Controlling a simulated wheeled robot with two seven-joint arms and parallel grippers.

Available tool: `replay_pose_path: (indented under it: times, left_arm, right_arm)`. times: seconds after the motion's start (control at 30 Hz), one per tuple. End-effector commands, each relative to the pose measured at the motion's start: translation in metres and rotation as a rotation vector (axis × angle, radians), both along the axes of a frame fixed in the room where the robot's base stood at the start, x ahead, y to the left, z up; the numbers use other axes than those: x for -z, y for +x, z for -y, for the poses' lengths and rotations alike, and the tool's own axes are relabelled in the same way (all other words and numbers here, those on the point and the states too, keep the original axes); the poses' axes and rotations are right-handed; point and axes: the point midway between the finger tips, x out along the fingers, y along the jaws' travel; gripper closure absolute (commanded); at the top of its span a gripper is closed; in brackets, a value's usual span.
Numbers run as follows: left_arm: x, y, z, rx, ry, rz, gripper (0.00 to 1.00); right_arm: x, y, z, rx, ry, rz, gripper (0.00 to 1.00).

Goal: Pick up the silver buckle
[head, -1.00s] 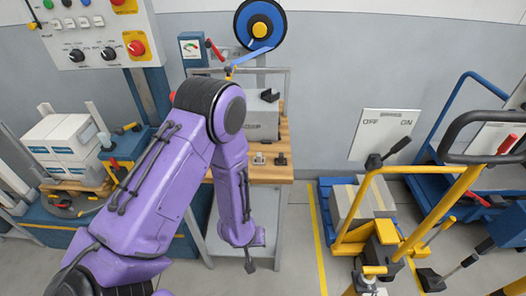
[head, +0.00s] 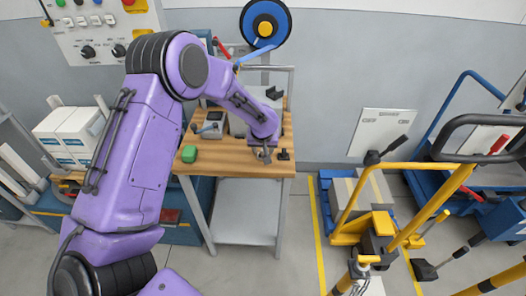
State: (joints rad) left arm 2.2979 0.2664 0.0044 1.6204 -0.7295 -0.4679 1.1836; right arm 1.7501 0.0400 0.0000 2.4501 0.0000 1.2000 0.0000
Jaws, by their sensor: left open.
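My left gripper (head: 264,154) is open and points down at the right front part of the wooden bench top (head: 226,163). In the earlier picture a small silver buckle lay at this spot. Now the gripper and wrist cover that spot, and I cannot make out the buckle clearly or tell whether the fingers are around it. A small dark piece (head: 284,154) lies on the bench just right of the gripper. My right gripper is not in view.
A green block (head: 189,154) and a small grey device (head: 210,126) are on the bench's left part. A blue strap reel (head: 265,24) stands behind. A yellow-framed trolley (head: 376,222) stands on the floor to the right.

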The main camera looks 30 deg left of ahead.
Motion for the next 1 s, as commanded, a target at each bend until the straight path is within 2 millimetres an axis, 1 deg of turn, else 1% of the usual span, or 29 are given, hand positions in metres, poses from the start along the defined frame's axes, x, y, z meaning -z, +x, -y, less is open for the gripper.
replay_pose_path:
  times: [0.03,0.1,0.33,0.37,0.4,0.5,0.83,0.97,1.0]
  left_arm:
    - [0.006,0.003,-0.002,-0.001,-0.001,-0.001,0.51]
    - [0.013,0.005,-0.003,-0.001,-0.001,0.001,0.51]
    - [0.016,0.006,-0.003,0.001,-0.001,0.002,0.51]
    - [0.016,0.006,-0.003,0.001,-0.001,0.002,0.58]
    - [0.016,0.006,-0.003,0.001,-0.001,0.002,0.71]
    - [0.016,0.006,-0.003,0.001,-0.001,0.002,1.0]
    - [0.014,0.006,-0.003,0.0,-0.001,0.003,1.0]
    - [0.004,0.007,-0.004,0.0,0.001,0.004,1.0]
    - [-0.002,0.007,-0.004,-0.001,0.0,0.006,1.0]
  right_arm:
    - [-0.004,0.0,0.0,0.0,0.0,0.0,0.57]
    - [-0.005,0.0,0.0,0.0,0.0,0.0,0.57]
    - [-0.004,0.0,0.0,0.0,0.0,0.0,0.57]
    - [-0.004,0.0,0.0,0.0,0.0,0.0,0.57]
    - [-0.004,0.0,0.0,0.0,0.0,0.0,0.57]
    - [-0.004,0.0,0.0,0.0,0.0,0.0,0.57]
    - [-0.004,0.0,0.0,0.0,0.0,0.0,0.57]
    - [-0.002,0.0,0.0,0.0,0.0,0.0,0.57]
    - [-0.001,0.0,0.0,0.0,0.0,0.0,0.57]
